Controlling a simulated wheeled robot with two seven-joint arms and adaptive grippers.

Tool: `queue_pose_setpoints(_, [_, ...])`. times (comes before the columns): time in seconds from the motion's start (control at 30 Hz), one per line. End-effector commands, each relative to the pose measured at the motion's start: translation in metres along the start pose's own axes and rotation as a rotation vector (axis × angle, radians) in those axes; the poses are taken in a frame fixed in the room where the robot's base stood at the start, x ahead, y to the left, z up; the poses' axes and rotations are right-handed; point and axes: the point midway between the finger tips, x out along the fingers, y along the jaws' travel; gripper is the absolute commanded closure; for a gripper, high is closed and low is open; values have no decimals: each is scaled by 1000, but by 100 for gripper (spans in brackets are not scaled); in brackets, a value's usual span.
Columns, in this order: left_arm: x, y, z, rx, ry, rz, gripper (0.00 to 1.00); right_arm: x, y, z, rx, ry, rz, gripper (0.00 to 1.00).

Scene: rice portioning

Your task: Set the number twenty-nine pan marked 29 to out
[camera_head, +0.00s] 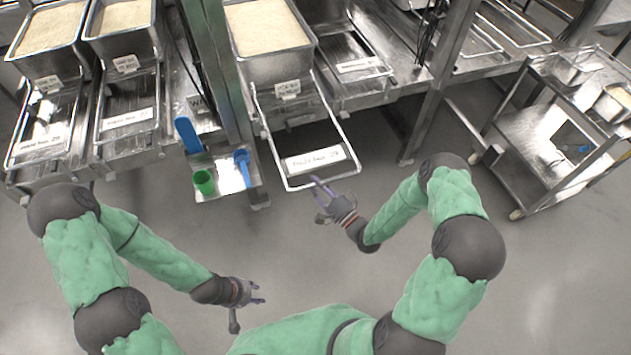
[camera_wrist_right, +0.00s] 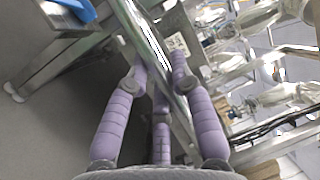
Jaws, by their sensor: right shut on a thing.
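A shallow metal pan with a wire frame (camera_head: 352,150) is slid out from under a rice bin in the middle of the head view. Its white label (camera_head: 315,160) is too small to read surely. My right gripper (camera_head: 323,190) is at the pan's front rail and shut on it. In the right wrist view the shiny rail (camera_wrist_right: 150,40) passes between the purple fingers of my right gripper (camera_wrist_right: 160,72). My left gripper (camera_head: 256,292) is open and empty above the floor, at the lower left.
Rice bins (camera_head: 265,40) stand above the pans on the metal counter. A small shelf (camera_head: 225,162) holds a green cup (camera_head: 204,182), a blue scoop (camera_head: 243,166) and a blue-handled tool (camera_head: 188,134). A metal cart (camera_head: 545,120) stands at the right. Floor in front is clear.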

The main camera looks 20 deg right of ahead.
Motion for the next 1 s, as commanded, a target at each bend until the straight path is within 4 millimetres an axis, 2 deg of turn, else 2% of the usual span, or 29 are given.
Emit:
queue_pose_setpoints(0.33, [0, 0, 0, 0, 0, 0, 60, -4, 2, 5, 11, -3, 7, 100])
queue_pose_setpoints(0.37, [0, 0, 0, 0, 0, 0, 60, -4, 2, 5, 11, -3, 7, 68])
queue_pose_setpoints(0.4, [0, 0, 0, 0, 0, 0, 60, -4, 2, 5, 11, -3, 7, 57])
queue_pose_setpoints(0.43, [0, 0, 0, 0, 0, 0, 60, -4, 2, 5, 11, -3, 7, 52])
queue_pose_setpoints(0.8, [0, 0, 0, 0, 0, 0, 60, -4, 1, 2, 5, -1, 3, 52])
queue_pose_setpoints(1.0, [0, 0, 0, 0, 0, 0, 60, -26, 2, 1, 6, 3, 5, 52])
